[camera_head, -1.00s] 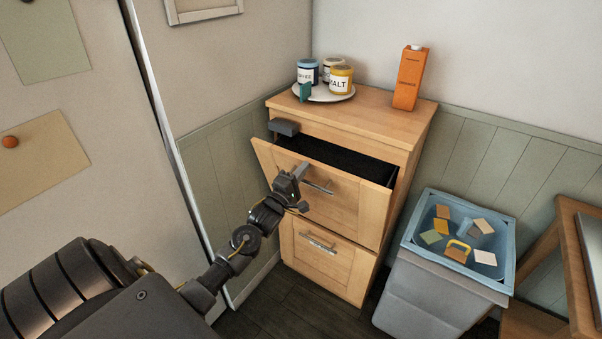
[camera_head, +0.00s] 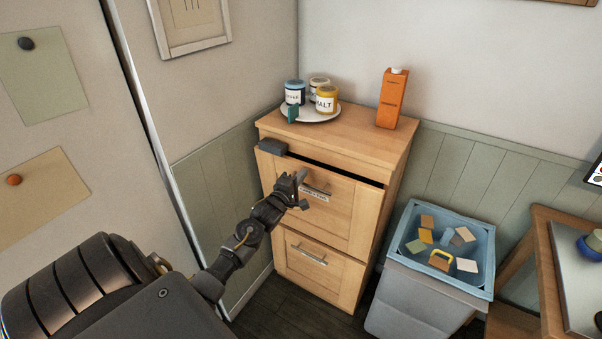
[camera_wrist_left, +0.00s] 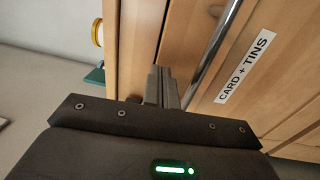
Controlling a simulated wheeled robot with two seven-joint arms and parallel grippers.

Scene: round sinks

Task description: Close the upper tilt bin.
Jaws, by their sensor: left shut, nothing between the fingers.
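The upper tilt bin (camera_head: 330,212) is the top front of a wooden cabinet. It is tilted out only slightly, with a narrow dark gap along its top edge. Its metal bar handle (camera_head: 315,192) also shows in the left wrist view (camera_wrist_left: 209,52), next to a label reading CARD + TINS. My left gripper (camera_head: 302,176) is shut and empty, its fingertips at the upper front of the bin beside the handle's left end. In the left wrist view the fingers (camera_wrist_left: 165,84) lie close to the wooden front; contact is hard to tell. My right gripper is not in view.
The lower bin (camera_head: 318,270) is shut. A plate with jars (camera_head: 310,110) and an orange carton (camera_head: 391,99) stand on the cabinet top. A grey-blue tub (camera_head: 428,275) with several sponge-like pieces stands at right. A wall (camera_head: 220,170) is close at left.

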